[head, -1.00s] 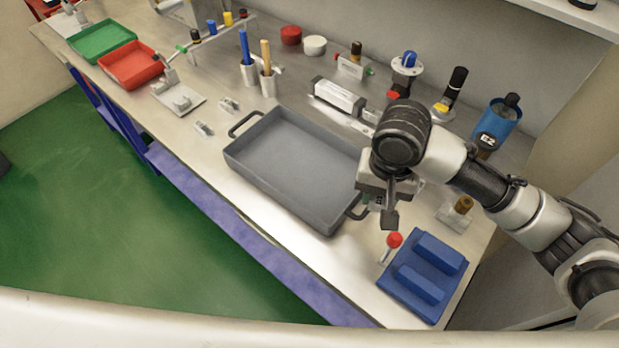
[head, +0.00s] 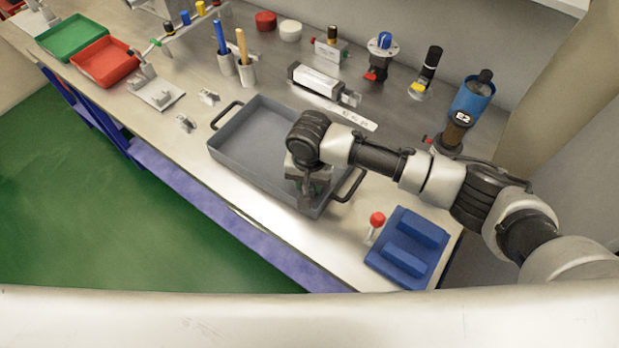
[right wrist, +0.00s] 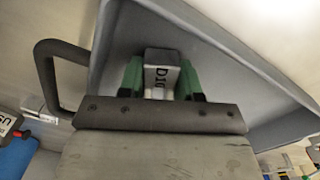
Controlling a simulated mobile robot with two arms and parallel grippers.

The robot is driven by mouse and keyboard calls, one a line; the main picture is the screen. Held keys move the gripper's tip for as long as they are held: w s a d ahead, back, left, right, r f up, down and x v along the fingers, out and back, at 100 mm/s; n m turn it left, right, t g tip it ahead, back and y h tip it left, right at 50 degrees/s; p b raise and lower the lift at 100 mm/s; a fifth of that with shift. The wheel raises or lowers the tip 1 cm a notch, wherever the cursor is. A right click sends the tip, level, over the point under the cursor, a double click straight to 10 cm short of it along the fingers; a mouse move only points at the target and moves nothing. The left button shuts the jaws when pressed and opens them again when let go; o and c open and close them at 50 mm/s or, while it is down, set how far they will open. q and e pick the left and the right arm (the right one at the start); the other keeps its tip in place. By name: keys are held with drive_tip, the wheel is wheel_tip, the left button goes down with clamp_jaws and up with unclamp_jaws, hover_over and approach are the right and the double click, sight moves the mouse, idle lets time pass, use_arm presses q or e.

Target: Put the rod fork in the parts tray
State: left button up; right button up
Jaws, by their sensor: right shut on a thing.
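The grey parts tray (head: 258,138), shallow with a dark handle at each end, lies mid-bench in the head view. My right gripper (head: 308,193) is over its right end, near the right handle. In the right wrist view the green finger pads are shut on a small light-grey block, which I take for the rod fork (right wrist: 161,72). My left gripper is not in view.
A blue block holder (head: 405,250) and a red-topped pin (head: 376,220) stand right of the tray. A cylinder (head: 318,80) and a ruler-like strip (head: 350,117) lie behind. Small grey parts (head: 185,123) sit to its left. Red (head: 105,63) and green bins stand farther left.

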drive_tip(key=shift+f, duration=0.15)
drive_tip(key=o, duration=0.9)
drive_tip(key=shift+f, duration=0.1)
drive_tip(key=shift+o, duration=0.2)
wheel_tip(320, 180, up, 12)
drive_tip(key=b, duration=0.2)
drive_tip(key=shift+r, duration=0.25)
